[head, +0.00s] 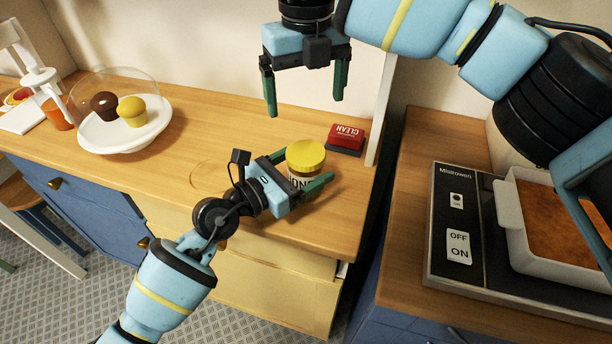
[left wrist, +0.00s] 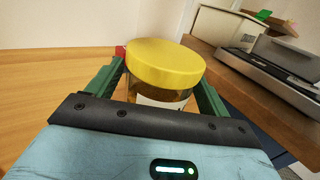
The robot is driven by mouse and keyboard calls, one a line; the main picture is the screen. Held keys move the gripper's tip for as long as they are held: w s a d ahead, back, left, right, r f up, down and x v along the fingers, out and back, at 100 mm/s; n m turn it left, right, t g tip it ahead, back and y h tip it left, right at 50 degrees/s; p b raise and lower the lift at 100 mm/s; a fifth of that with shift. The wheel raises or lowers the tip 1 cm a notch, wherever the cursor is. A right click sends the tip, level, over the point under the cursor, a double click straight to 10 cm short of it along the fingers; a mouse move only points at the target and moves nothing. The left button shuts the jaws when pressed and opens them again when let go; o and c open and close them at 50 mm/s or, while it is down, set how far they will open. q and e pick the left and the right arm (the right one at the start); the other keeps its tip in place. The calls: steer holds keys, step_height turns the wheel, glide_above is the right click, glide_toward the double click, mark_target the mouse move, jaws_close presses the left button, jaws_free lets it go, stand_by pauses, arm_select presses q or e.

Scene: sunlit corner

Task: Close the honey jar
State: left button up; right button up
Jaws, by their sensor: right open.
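The honey jar (head: 296,182) stands upright on the wooden counter, its label partly hidden by my left gripper. Its yellow lid (head: 306,154) sits on top; whether it is tight I cannot tell. My left gripper (head: 304,172) reaches in low from the left, shut on the jar body with one green finger on each side. In the left wrist view, the lid (left wrist: 166,64) stands above the fingers and the jar body (left wrist: 160,98) shows between them. My right gripper (head: 305,106) is open and empty, pointing down above and behind the jar.
A white plate (head: 95,137) with muffins under a clear dome stands at the left. A baking dish (head: 510,215) sits on an appliance on the right counter. Bare counter lies left of the jar.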

arm_select(q)
steer(key=shift+o, duration=0.8)
steer(key=shift+v, duration=3.95)
arm_select(e)
steer(key=shift+f, duration=0.25)
